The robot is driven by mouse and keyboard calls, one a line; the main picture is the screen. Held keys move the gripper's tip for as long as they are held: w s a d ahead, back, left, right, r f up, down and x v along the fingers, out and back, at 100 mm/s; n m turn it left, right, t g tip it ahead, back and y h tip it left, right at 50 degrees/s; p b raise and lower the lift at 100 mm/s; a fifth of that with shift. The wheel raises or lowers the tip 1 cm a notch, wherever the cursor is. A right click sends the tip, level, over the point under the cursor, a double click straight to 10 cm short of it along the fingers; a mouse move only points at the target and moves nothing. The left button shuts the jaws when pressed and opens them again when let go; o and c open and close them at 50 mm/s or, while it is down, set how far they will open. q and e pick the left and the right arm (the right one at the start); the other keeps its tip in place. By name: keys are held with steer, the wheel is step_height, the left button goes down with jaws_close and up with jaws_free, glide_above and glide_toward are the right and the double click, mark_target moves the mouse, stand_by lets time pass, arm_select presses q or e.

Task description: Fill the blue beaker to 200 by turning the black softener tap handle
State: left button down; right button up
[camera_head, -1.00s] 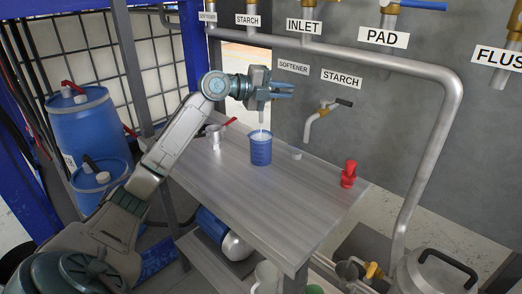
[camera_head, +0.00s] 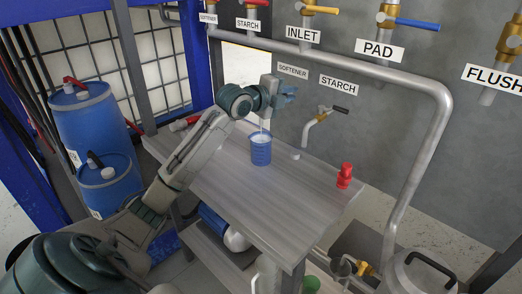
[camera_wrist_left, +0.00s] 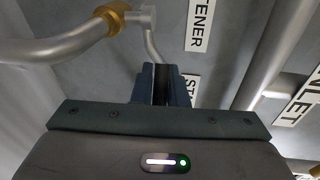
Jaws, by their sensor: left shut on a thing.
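The blue beaker (camera_head: 261,152) stands upright on the grey bench. A thin pale stream (camera_head: 264,125) falls towards it from the spout behind my left gripper. My left gripper (camera_head: 286,93) is just above the beaker, in front of the wall by the SOFTENER label (camera_head: 293,71). In the left wrist view its fingers (camera_wrist_left: 161,84) are shut on the black tap handle (camera_wrist_left: 161,82), a dark strip between them. Most of the softener tap is hidden by the gripper. The beaker's scale and liquid level are too small to read. My right gripper is out of view.
The STARCH tap (camera_head: 318,122) with a dark handle is right of my left gripper. A red object (camera_head: 344,176) stands near the bench's (camera_head: 225,185) right edge. A grey pipe (camera_head: 435,130) runs down the wall. Blue drums (camera_head: 91,123) stand at left.

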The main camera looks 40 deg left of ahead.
arm_select(q)
steer(key=n+y+p, duration=0.1)
steer(key=y, duration=0.1)
steer(key=w+n+y+p, duration=0.2)
steer(key=n+y, duration=0.1)
steer(key=shift+y+p, duration=0.3)
steer(key=shift+p, duration=0.1)
steer(key=shift+w+n+g+y+p, duration=0.2)
steer(key=shift+n+y+p, duration=0.25)
steer(key=shift+y, duration=0.15)
steer(key=shift+w+n+g+y+p, duration=0.2)
steer(key=shift+n+y+p, duration=0.2)
steer(key=shift+y, duration=0.2)
steer(key=c, duration=1.5)
jaws_free()
steer(key=shift+o, duration=0.3)
steer(key=shift+w, duration=0.1)
